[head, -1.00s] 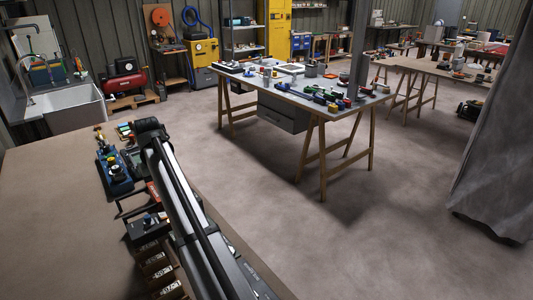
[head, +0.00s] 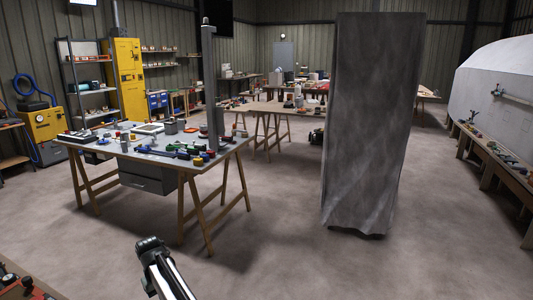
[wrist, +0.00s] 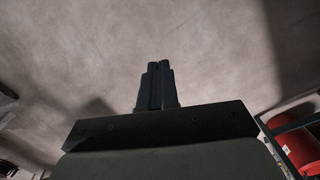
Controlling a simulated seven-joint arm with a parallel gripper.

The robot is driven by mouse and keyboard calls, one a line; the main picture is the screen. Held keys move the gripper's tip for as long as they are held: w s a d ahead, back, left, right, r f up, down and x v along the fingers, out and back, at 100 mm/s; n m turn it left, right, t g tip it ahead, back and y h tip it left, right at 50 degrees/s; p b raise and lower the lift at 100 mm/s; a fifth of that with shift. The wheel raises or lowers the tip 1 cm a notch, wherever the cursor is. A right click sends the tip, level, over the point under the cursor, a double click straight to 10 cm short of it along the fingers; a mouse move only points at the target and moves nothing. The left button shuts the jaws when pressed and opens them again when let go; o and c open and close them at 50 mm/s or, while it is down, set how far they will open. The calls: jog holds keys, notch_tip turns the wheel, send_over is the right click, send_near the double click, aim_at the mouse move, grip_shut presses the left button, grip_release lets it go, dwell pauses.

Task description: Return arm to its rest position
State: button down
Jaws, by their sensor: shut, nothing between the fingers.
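My gripper (wrist: 158,70) shows in the wrist view with its two dark fingers together and nothing between them. Bare grey floor (wrist: 90,60) fills most of the view beyond the fingertips. In the head view part of my arm (head: 165,272) rises from the bottom edge, left of the middle, over the floor. My gripper cannot be made out in the head view.
A trestle workbench (head: 233,148) with tools stands ahead on the left. A white hull (head: 500,85) lies at the far right. A red rounded object (wrist: 302,150) shows at the wrist view's right edge. Floor between is clear.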

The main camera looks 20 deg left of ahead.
jog(key=w+d+f+m+g, duration=0.1)
jog(key=w+d+f+m, duration=0.1)
jog(key=d+f, duration=0.95)
jog(key=w+d+f+m+g+h, duration=0.15)
jog(key=d+f, duration=0.45)
jog(key=d, duration=1.1)
jog(key=w+d+f+m+y, duration=0.1)
jog(key=w+d+f+m, duration=0.2)
jog(key=d+f, duration=0.85)
jog(key=s+d+f+m+g, duration=0.15)
jog(key=s+d, duration=0.25)
jog(key=d, duration=0.4)
jog(key=s+d+f+m, duration=0.1)
jog(key=s+d+f, duration=0.1)
jog(key=s+d, duration=0.35)
jog(key=s+d+f+m+g, duration=0.1)
jog(key=s+d+f, duration=0.1)
jog(key=d, duration=0.7)
jog(key=s+d+m+y, duration=0.1)
jog(key=s+d, duration=0.4)
jog(key=s, duration=0.3)
jog(key=s+d+f+m+g, duration=0.1)
jog(key=s+d+m, duration=0.1)
jog(key=s+d, duration=0.3)
jog(key=s, duration=0.3)
jog(key=shift+s+d+f+g+y, duration=0.2)
jog(key=shift+s+d+g+y, duration=0.05)
jog(key=shift+d+g+y, duration=0.1)
